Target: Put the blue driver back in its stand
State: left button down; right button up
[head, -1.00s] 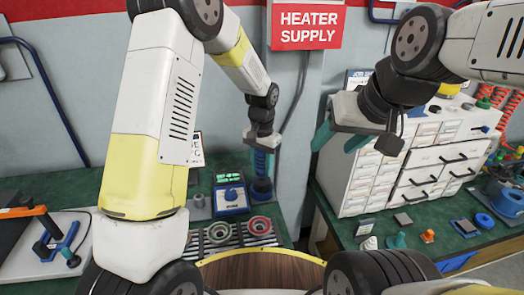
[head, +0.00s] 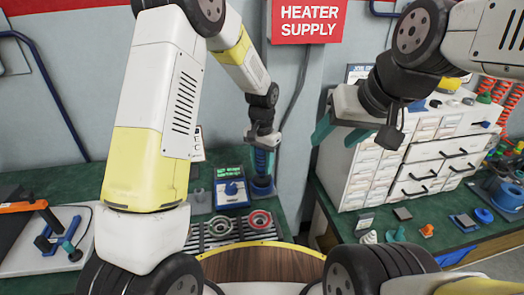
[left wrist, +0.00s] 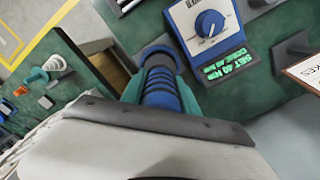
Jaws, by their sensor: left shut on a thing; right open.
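The blue driver (head: 262,163) is upright at the back of the green bench, with its ribbed handle in my left gripper (head: 262,152). My left gripper is shut on it from above. The blue stand (head: 263,188) is directly below the driver; I cannot tell how deep the driver's lower end sits in it. In the left wrist view the ribbed blue handle (left wrist: 163,92) lies between the teal fingers, with the dark blue round stand (left wrist: 160,58) beyond it. My right gripper (head: 340,135) is open and empty, in the air before the white drawer cabinet.
A blue dial box (head: 231,190) with a green display stands just left of the stand. A slotted rack (head: 235,228) with two ring parts lies in front. The white drawer cabinet (head: 418,150) is on the right bench, with small parts before it.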

pick_arm(q)
jog(key=shift+f, duration=0.8)
dwell(1.4)
jog(key=c, duration=0.8)
grip_release()
jog(key=shift+c, duration=0.2)
jog(key=shift+r, duration=4.5)
